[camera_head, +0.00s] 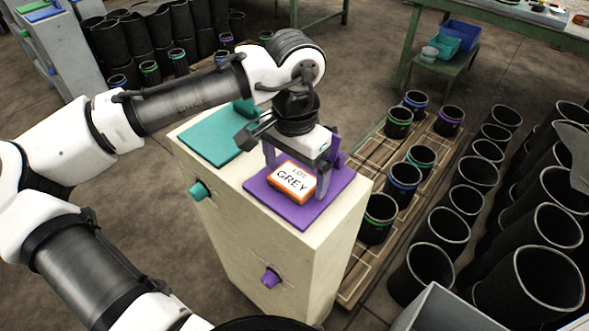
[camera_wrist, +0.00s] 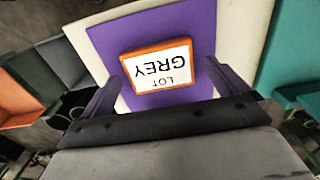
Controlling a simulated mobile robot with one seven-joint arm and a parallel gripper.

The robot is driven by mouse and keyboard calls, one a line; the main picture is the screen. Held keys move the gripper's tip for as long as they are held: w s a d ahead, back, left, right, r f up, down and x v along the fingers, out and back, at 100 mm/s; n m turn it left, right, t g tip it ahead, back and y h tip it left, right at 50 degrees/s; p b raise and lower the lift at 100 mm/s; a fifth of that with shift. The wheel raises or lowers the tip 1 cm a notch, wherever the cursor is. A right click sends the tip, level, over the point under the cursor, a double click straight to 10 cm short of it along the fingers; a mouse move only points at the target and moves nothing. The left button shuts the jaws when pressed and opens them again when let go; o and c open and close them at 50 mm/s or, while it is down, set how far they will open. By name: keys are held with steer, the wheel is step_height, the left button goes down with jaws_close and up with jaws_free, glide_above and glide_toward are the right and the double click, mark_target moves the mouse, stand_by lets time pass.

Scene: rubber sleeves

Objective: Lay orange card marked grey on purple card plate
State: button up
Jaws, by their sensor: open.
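The orange card marked "LOT GREY" (camera_head: 293,180) lies flat on the purple card plate (camera_head: 307,213), on top of a cream cabinet. In the wrist view the card (camera_wrist: 158,65) lies well inside the edges of the purple plate (camera_wrist: 205,30). My gripper (camera_head: 297,178) is over the purple plate, its fingers apart on either side of the card. In the wrist view the open fingers (camera_wrist: 164,88) show a gap to the card on both sides.
A teal plate (camera_head: 212,137) lies beside the purple one on the cabinet (camera_head: 330,245). A teal knob (camera_head: 198,191) and a purple knob (camera_head: 270,278) stick out of its front. Black sleeves (camera_head: 467,200) stand close on the right, some on a wooden pallet (camera_head: 420,170).

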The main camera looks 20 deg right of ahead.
mark_target(294, 179)
step_height(294, 179, up, 11)
steer(key=shift+r, duration=0.2)
